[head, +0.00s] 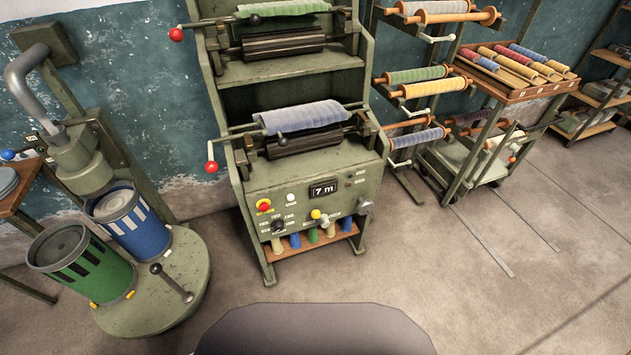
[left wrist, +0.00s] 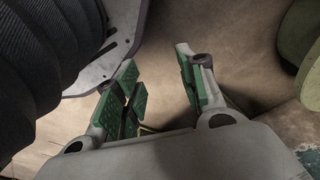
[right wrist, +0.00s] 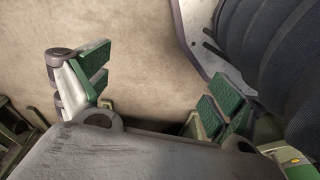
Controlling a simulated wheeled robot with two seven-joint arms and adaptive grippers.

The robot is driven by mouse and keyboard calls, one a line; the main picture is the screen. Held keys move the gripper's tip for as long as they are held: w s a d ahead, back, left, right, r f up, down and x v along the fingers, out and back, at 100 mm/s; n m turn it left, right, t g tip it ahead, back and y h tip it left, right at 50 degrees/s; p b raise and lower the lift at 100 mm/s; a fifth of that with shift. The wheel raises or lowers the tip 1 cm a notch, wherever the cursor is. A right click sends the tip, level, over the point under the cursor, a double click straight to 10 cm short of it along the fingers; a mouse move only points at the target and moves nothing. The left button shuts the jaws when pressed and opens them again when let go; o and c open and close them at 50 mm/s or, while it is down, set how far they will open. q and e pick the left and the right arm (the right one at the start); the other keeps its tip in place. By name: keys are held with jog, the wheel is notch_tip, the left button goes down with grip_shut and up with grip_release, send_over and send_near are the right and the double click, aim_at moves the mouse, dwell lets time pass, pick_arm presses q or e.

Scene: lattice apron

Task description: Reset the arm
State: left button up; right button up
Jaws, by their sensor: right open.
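No arm or gripper of mine shows in the head view. My left gripper (left wrist: 160,90) shows in the left wrist view, its two green-padded fingers apart with nothing between them and bare floor beyond. My right gripper (right wrist: 155,88) shows in the right wrist view, its green-padded fingers wide apart and empty over the floor. Parts of my own body stand close beside each gripper.
A green machine (head: 315,190) with rollers and a "7 m" display stands ahead. A round stand (head: 180,290) with green (head: 82,265) and blue (head: 130,222) cans is at left. A spool cart (head: 470,155) stands at right. Floor at front right is clear.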

pick_arm(q)
jog(key=s+a+r+p, duration=0.1)
jog(key=s+a+p, duration=0.1)
jog(key=s+p, duration=0.5)
jog(key=s+a+r+p, duration=0.1)
jog(key=s+a+p, duration=0.2)
jog(key=s+p, duration=0.4)
jog(key=shift+s+a+r+g+y, duration=0.15)
jog(key=shift+s+r+g+y, duration=0.2)
jog(key=shift+s, duration=0.75)
pick_arm(e)
jog(key=s+d+r, duration=0.1)
jog(key=s+d, duration=0.1)
jog(key=s, duration=0.6)
jog(key=s+d+r, duration=0.1)
jog(key=s+d, duration=0.2)
jog(key=s, duration=0.5)
jog(key=shift+d+r+g+h, duration=0.15)
jog(key=shift+r+g+h, duration=0.15)
jog(key=shift+r+g, duration=0.1)
pick_arm(q)
jog(key=shift+f, duration=0.3)
pick_arm(e)
jog(key=shift+f, duration=0.35)
pick_arm(q)
jog(key=shift+f+b, duration=0.35)
jog(key=shift+b, duration=0.15)
pick_arm(e)
jog(key=shift+f, duration=0.35)
